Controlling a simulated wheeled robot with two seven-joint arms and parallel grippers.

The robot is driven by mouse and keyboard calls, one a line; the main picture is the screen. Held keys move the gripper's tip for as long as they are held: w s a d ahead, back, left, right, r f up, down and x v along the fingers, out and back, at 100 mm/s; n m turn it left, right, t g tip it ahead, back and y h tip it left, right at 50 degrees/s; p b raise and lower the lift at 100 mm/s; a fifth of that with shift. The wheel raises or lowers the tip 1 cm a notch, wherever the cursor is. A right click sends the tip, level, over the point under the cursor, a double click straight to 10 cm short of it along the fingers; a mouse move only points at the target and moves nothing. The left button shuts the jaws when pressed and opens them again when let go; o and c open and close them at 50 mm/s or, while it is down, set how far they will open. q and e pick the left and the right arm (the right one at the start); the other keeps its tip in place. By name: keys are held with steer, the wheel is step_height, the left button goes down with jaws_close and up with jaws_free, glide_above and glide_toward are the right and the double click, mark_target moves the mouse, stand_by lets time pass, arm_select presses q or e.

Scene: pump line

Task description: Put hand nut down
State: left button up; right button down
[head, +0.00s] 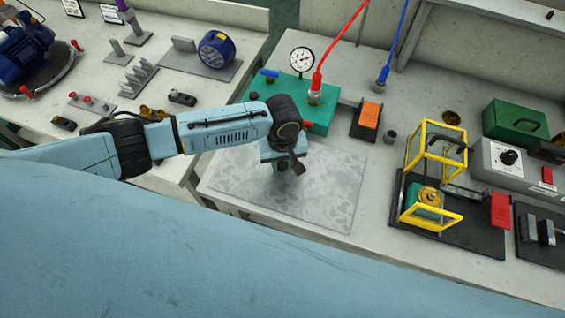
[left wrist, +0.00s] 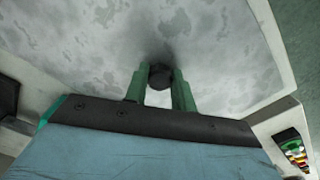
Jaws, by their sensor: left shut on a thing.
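My left gripper (head: 281,168) is over the grey mottled mat (head: 330,190) on the bench in the head view. In the left wrist view its two green fingers (left wrist: 160,88) are shut on a dark, roughly round hand nut (left wrist: 160,75). The nut is close to the mat (left wrist: 80,50), with a soft shadow beside it. I cannot tell whether it touches the mat. In the head view the nut is hidden by the gripper and wrist. My right gripper is in neither view.
A green block (head: 315,117) with a gauge (head: 302,60) and a red hose stands behind the mat. An orange-topped black box (head: 367,117) is to its right. A yellow-framed guard (head: 436,150) stands further right. The mat's right part is clear.

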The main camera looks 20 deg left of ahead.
mark_target(283, 164)
arm_select(q)
steer(key=shift+f, duration=0.25)
steer(key=o, duration=0.8)
steer(key=shift+c, duration=0.2)
step_height(283, 164, up, 12)
steer(key=p, duration=0.2)
steer(key=shift+r, duration=0.15)
